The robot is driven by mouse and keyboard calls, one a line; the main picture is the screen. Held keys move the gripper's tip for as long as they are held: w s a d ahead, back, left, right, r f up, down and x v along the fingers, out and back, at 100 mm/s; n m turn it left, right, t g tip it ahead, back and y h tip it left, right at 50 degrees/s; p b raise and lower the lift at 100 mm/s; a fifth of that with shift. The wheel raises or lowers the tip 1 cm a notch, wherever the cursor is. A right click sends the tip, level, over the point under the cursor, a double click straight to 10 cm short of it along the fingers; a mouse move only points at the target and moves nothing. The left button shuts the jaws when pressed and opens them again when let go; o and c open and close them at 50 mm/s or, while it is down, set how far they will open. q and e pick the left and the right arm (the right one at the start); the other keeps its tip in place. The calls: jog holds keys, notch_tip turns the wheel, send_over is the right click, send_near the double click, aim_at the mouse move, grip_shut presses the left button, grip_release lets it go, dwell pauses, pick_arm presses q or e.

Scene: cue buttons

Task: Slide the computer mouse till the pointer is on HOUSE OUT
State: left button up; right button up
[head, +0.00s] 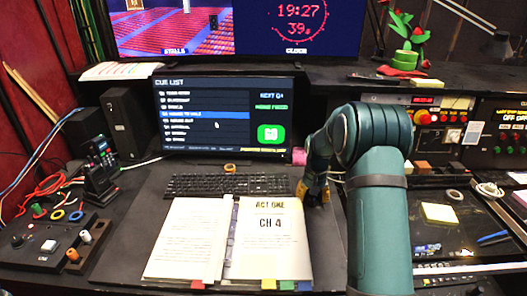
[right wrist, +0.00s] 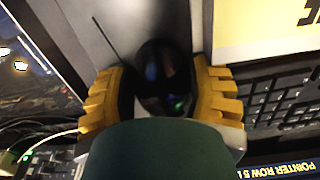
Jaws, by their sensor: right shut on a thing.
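The computer mouse (right wrist: 165,75) is black and sits between the yellow finger pads of my right gripper (right wrist: 163,95), which is shut on it. In the head view my right gripper (head: 314,190) is right of the keyboard, down at the desk, and hides the mouse. The cue list screen (head: 228,140) has a blue bar on the row that reads like HOUSE TO HALF. The small white pointer (head: 216,125) is just below that bar, level with the HOUSE OUT row (head: 180,121). Yellow text in the right wrist view seems to read POINTER ROW 5. My left gripper is not in view.
The keyboard (head: 228,185) is left of my right gripper, and the open script book (head: 215,240) lies in front of it. A control panel with a yellow note pad (head: 438,213) is to the right. A radio (head: 100,180) and switch box stand at the left.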

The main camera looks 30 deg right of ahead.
dwell(0.6)
jog(key=o, duration=0.8)
jog(key=shift+r+p, duration=3)
jog(key=shift+r, duration=1.05)
jog(key=shift+f, duration=0.1)
